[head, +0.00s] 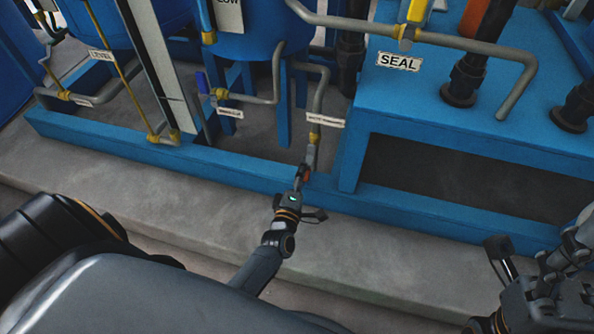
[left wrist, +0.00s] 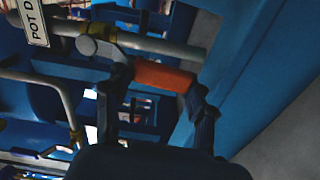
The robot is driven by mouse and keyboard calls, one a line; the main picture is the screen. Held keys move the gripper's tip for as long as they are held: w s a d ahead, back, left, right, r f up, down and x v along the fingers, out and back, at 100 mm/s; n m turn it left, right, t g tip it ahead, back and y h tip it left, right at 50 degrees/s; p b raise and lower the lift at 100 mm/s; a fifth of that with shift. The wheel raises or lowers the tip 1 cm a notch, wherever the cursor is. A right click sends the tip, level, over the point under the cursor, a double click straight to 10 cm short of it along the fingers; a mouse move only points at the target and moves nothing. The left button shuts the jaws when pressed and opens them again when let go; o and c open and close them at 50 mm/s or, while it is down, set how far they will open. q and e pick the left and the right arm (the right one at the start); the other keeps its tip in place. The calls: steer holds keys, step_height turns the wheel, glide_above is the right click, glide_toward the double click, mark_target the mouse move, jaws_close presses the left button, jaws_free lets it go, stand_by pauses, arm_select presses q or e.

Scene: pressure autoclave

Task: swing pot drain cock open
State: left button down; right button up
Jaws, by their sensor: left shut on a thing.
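The pot drain cock's orange-red handle (left wrist: 165,76) lies between the two dark fingers of my left gripper (left wrist: 158,105) in the left wrist view. The handle joins a grey round hub by a yellow collar on a grey pipe (left wrist: 160,47). A white tag (left wrist: 33,20) starting "POT D" hangs by the pipe. In the head view, my left gripper (head: 302,178) is shut on the handle, low below the drain pipe (head: 318,100) and its yellow fitting. The gripper hides most of the handle there. My right gripper (head: 540,250) is at the lower right, with its fingers apart and empty.
A blue frame rail (head: 230,170) runs behind my left gripper, above a grey concrete ledge (head: 180,205). A blue-handled valve (head: 203,83) stands to the left. A blue bench (head: 450,105) with a SEAL label (head: 399,61) stands to the right.

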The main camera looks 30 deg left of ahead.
arm_select(q)
steer(key=shift+w+d+n, duration=0.2)
steer(key=shift+d+n, duration=0.1)
steer(key=shift+n, duration=0.2)
steer(key=c, duration=0.7)
jaws_free()
steer(key=shift+s+d, duration=0.1)
steer(key=v, duration=1.1)
steer(key=shift+s+d, duration=0.2)
steer(key=shift+s, duration=0.2)
